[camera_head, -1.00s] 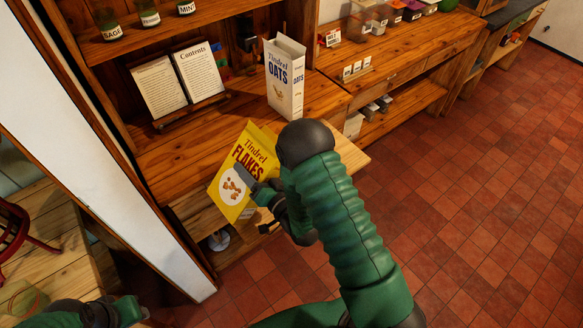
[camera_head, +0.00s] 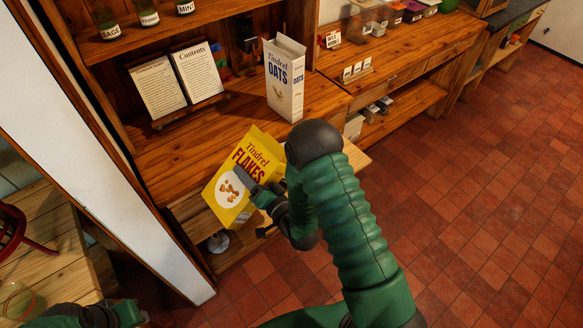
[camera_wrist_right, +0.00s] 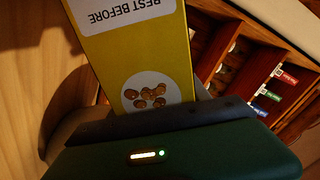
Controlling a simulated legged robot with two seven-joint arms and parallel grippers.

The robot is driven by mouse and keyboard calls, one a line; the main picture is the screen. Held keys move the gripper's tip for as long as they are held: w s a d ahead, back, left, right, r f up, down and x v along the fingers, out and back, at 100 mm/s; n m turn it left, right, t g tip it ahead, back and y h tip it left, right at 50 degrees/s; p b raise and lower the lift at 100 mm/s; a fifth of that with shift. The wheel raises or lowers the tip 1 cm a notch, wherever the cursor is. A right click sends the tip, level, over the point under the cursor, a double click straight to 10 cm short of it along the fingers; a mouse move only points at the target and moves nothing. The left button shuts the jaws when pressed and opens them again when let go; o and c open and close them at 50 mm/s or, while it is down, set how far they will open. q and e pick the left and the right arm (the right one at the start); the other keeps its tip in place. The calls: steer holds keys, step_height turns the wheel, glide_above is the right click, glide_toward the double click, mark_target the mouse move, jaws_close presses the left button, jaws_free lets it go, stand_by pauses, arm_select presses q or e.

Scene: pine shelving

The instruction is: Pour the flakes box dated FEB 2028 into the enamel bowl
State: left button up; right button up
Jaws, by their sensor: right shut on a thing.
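My right gripper (camera_head: 257,191) is shut on the yellow Tindrel Flakes box (camera_head: 229,184). It holds the box tilted, above the front edge of the counter. In the right wrist view the box (camera_wrist_right: 165,65) shows a white label reading BEST BEFORE, upside down; the date is out of frame. A pale rounded shape (camera_wrist_right: 70,108) shows partly behind the gripper there; I cannot tell whether it is the enamel bowl. No bowl is clear in the head view. My left gripper (camera_head: 125,314) is at the bottom left, its fingers too unclear to judge.
A white Tindrel Oats box (camera_head: 285,82) stands upright on the wooden counter (camera_head: 185,160), behind the held box. An open book (camera_head: 178,80) rests on a stand at left. Jars line the shelf above. The tiled floor at right is clear.

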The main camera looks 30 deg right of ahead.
steer(key=shift+f+m+b, duration=0.4)
steer(key=shift+f, duration=0.1)
steer(key=shift+m, duration=0.3)
steer(key=shift+f, duration=0.1)
steer(key=shift+d+f+m+b, duration=0.25)
steer(key=shift+f+m+b, duration=0.35)
steer(key=shift+f+b, duration=0.1)
steer(key=shift+w+d+m, duration=0.1)
steer(key=shift+d+m, duration=0.1)
steer(key=shift+m, duration=0.6)
